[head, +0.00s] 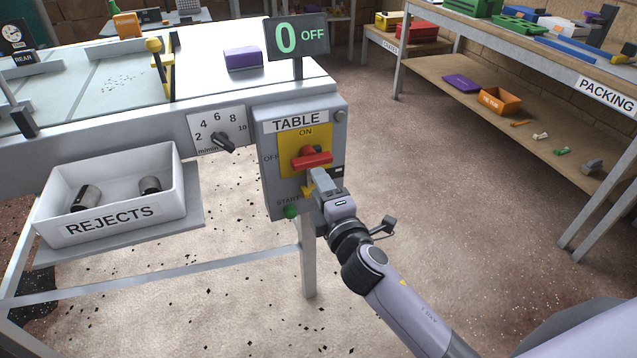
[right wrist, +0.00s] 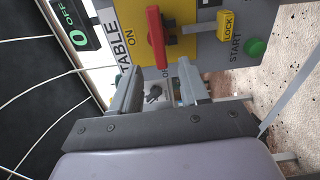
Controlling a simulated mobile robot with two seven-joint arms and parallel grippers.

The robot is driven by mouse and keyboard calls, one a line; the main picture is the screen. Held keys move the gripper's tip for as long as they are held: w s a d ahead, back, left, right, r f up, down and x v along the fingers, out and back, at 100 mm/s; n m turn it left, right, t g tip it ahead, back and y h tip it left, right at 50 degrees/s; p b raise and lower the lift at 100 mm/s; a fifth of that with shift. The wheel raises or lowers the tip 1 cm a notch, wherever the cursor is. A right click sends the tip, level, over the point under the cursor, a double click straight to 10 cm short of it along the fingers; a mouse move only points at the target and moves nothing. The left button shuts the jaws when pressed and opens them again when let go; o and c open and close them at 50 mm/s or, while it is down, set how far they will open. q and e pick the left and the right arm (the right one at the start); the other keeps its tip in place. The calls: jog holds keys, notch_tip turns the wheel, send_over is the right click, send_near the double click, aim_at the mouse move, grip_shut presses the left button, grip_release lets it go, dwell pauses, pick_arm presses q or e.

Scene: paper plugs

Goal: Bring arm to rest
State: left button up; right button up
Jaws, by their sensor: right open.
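My right gripper (head: 318,182) is in front of the grey TABLE switch box (head: 270,190), just below the red switch handle (head: 312,159). In the right wrist view my right gripper (right wrist: 158,67) is open, with nothing between its fingers. The red handle (right wrist: 156,37) lies just beyond the fingertips; I cannot tell whether they touch it. The handle lies level, along the OFF direction. The display (head: 297,37) above the box reads 0 OFF. My right arm reaches in from the lower right. My left gripper is not in view.
The green START button (head: 291,212) and a yellow LOCK piece (right wrist: 229,25) are close to my right gripper. A dial (head: 218,132) and the white REJECTS bin (head: 110,200) are left of the box. Open floor lies to the right, before the PACKING bench (head: 545,60).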

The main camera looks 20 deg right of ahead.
dwell(0.3)
jog(key=s+d+f+m+g+p, duration=0.1)
jog(key=s+f+m+g+p, duration=0.1)
jog(key=s+m, duration=0.3)
jog(key=s+d+f+m+g+y+p, duration=0.1)
jog(key=s+f+m+g+p, duration=0.2)
jog(key=s, duration=0.8)
jog(key=s+d+f+m+g+p, duration=0.1)
jog(key=s+f+m+g+p, duration=0.1)
jog(key=s+f+m+p, duration=0.2)
jog(key=s+m+p, duration=0.2)
jog(key=s+m, duration=0.2)
jog(key=s, duration=0.1)
jog(key=shift+g+y, duration=0.3)
